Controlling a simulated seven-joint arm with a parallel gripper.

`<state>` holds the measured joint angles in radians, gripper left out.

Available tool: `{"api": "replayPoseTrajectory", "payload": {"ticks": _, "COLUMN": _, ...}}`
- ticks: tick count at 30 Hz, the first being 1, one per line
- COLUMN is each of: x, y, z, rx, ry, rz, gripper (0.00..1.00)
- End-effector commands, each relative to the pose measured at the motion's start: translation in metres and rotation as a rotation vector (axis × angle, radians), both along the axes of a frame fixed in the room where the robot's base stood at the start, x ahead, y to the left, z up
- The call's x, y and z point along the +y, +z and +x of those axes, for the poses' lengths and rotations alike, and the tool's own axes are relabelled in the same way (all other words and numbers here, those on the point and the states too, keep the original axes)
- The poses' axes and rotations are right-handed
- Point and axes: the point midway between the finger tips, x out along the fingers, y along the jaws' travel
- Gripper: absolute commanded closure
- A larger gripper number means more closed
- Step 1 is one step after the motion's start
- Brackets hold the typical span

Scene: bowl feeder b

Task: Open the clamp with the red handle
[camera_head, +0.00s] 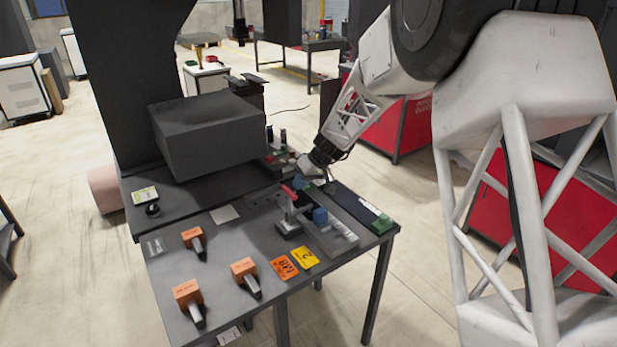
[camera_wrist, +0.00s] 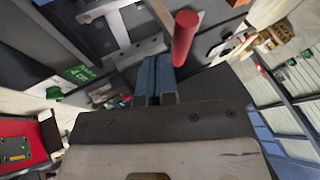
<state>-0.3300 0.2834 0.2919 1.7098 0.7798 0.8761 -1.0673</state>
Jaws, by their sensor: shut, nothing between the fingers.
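The clamp (camera_head: 289,226) stands on the grey table, near its middle right. Its red handle (camera_head: 289,192) sticks up above the clamp body. In the wrist view the red handle (camera_wrist: 185,38) shows as a red cylinder just right of the fingertips. My gripper (camera_wrist: 156,62) is shut with its blue fingers together and nothing between them. The handle is beside the fingers, not between them; I cannot tell whether they touch. In the head view my gripper (camera_head: 302,180) comes down from the upper right, close to the handle, and its fingertips are hard to make out.
A fixture tray (camera_head: 327,240) with a blue block (camera_head: 320,215) lies right of the clamp. Orange and yellow cards (camera_head: 304,257) lie in front. Several orange-headed tools (camera_head: 243,267) lie to the left. A large dark box (camera_head: 207,135) stands at the back.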

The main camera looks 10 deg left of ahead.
Motion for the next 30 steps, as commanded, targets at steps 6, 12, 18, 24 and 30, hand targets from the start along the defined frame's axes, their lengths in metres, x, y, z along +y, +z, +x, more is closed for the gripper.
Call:
{"api": "replayPoseTrajectory", "payload": {"ticks": 6, "x": 0.0055, "y": -0.0015, "z": -0.0061, "rx": 0.000, "ry": 0.000, "rz": 0.000, "gripper": 1.00}}
{"api": "replayPoseTrajectory", "payload": {"ticks": 12, "x": 0.0058, "y": -0.0015, "z": -0.0063, "rx": 0.000, "ry": 0.000, "rz": 0.000, "gripper": 1.00}}
{"api": "replayPoseTrajectory", "payload": {"ticks": 18, "x": 0.0060, "y": -0.0012, "z": -0.0065, "rx": -0.002, "ry": 0.000, "rz": -0.001, "gripper": 1.00}}
{"api": "replayPoseTrajectory", "payload": {"ticks": 24, "x": 0.0088, "y": 0.0002, "z": -0.0089, "rx": -0.021, "ry": 0.000, "rz": -0.019, "gripper": 1.00}}
{"api": "replayPoseTrajectory", "payload": {"ticks": 30, "x": 0.0116, "y": 0.0006, "z": -0.0118, "rx": -0.043, "ry": 0.001, "rz": -0.042, "gripper": 1.00}}
